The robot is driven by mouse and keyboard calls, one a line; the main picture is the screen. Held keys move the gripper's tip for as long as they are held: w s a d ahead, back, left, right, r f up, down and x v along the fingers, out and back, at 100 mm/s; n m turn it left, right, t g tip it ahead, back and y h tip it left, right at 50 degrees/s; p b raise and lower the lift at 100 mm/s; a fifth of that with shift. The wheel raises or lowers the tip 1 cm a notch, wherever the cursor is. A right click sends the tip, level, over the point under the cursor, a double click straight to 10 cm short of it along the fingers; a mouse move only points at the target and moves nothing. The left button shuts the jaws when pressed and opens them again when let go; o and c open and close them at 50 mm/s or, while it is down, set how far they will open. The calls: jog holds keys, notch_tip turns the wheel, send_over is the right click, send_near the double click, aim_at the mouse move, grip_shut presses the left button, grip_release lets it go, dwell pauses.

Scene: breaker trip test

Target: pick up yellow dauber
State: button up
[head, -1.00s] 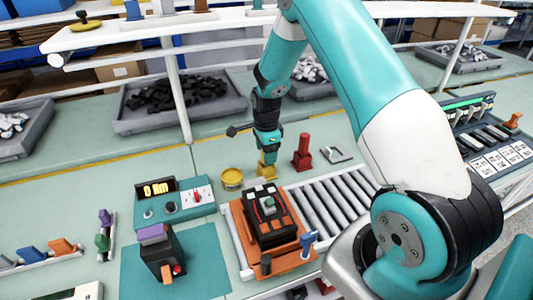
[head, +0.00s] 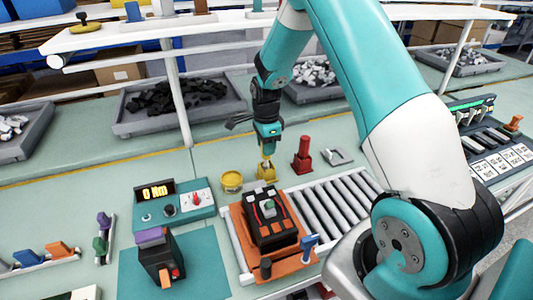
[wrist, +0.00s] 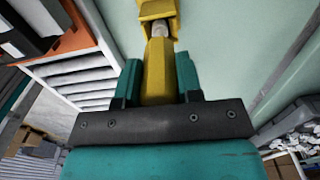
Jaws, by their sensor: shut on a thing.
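The yellow dauber (head: 266,170) is just behind the orange tray, between a yellow tin and a red dauber-like piece. My gripper (head: 267,148) is above it, pointing down, with the dauber's upper part between its jaws. In the wrist view the yellow shaft of the dauber (wrist: 157,72) runs between the two teal fingers (wrist: 157,85), which are shut on it. A wider yellow part with a pale spot shows at the shaft's far end. I cannot tell whether the far end is clear of the bench.
The yellow tin (head: 231,181) stands close on the left, the red piece (head: 302,155) close on the right. In front is the orange tray (head: 243,235) with a black device (head: 270,222). A roller conveyor (head: 330,205) and a torque meter (head: 172,203) are nearby.

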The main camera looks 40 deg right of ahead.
notch_tip(320, 180, up, 17)
jog(key=b, duration=0.2)
jog(key=shift+b, duration=0.4)
jog(key=shift+f, duration=0.15)
dwell(1.6)
